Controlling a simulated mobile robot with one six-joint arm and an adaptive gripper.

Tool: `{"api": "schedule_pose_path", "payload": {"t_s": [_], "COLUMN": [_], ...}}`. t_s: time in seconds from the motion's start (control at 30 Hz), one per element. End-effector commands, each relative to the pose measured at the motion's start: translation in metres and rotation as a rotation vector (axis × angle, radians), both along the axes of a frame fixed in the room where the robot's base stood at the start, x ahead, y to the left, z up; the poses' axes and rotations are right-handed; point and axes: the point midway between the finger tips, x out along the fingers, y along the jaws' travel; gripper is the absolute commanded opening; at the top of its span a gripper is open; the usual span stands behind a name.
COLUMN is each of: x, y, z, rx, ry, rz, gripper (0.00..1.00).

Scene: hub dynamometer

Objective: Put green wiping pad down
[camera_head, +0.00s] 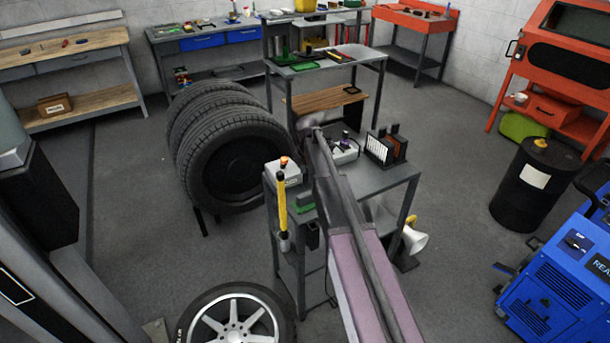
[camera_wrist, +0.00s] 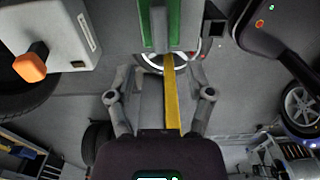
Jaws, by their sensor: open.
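A green pad-like piece (camera_head: 305,207) lies on the narrow grey stand beside the yellow bar (camera_head: 282,205). In the wrist view, green strips (camera_wrist: 146,22) run along the top centre with grey between them; I cannot tell for sure that they are the wiping pad. My gripper (camera_wrist: 162,73) is open, with its fingers spread on either side of the yellow bar (camera_wrist: 172,95) as seen there. No object shows clamped between the fingers. In the head view, my arm hides the gripper.
A grey box with an orange knob (camera_head: 284,172) tops the stand; the box also shows in the wrist view (camera_wrist: 60,30). Tyres (camera_head: 235,160) stand to the left, and a spoked wheel (camera_head: 232,325) lies in front. A small table (camera_head: 385,180) carries devices at right. Open floor lies around.

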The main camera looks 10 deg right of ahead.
Motion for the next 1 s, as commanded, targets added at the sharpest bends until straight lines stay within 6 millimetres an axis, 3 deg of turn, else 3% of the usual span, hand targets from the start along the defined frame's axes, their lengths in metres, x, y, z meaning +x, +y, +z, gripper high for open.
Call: {"api": "schedule_pose_path", "payload": {"t_s": [0.17,0.37,1.0], "x": [-0.002,-0.022,-0.171], "y": [0.000,0.001,0.008], "z": [0.000,0.000,0.000], "rx": [0.000,-0.001,-0.006], "ry": [0.000,0.000,0.000], "rz": [-0.010,-0.114,-1.039], "gripper": [0.68,0.68,0.68]}}
